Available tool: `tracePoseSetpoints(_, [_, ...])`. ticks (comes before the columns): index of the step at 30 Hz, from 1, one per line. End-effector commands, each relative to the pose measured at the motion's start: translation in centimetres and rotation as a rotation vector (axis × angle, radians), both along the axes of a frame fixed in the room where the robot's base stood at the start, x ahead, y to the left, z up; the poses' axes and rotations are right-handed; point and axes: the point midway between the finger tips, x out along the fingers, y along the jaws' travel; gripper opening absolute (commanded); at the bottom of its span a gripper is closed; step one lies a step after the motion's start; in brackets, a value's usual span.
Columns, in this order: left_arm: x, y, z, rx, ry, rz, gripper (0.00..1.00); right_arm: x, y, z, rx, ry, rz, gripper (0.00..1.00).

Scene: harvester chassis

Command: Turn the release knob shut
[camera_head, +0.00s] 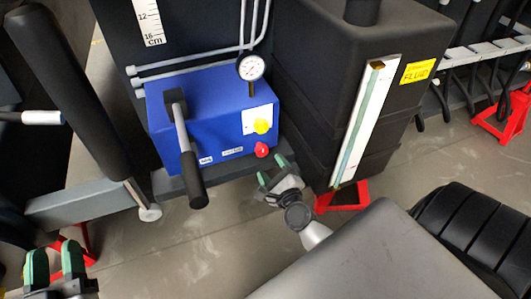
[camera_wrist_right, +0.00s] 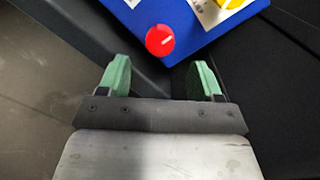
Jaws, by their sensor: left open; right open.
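The red knob (camera_head: 262,149) sits low on the front right of the blue pump box (camera_head: 215,142), below a yellow knob (camera_head: 262,126). In the right wrist view the red knob (camera_wrist_right: 160,40) shows a short white mark and lies ahead of my fingers, roughly centred between them. My right gripper (camera_head: 274,171) is open and empty, just below the red knob and apart from it; it also shows in the right wrist view (camera_wrist_right: 159,80). My left gripper (camera_head: 55,262) is open and empty at the lower left, far from the box. Which knob is the release knob is not readable.
A black-handled lever (camera_head: 188,160) sticks out from the box front. A pressure gauge (camera_head: 250,67) stands on top. A black tank (camera_head: 335,80) with a sight strip is close on the right. A black cylinder (camera_head: 75,90) is at left. Open floor (camera_head: 190,245) lies in front.

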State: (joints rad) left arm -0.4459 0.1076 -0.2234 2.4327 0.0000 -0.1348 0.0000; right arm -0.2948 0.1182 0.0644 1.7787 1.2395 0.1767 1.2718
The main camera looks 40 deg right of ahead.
Motion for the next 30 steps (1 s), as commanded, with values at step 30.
tracePoseSetpoints(30, [-0.1,-0.2,0.5,-0.008,-0.032,-0.005,0.43,-3.3,0.6,0.0,0.0,0.0,0.0,0.65])
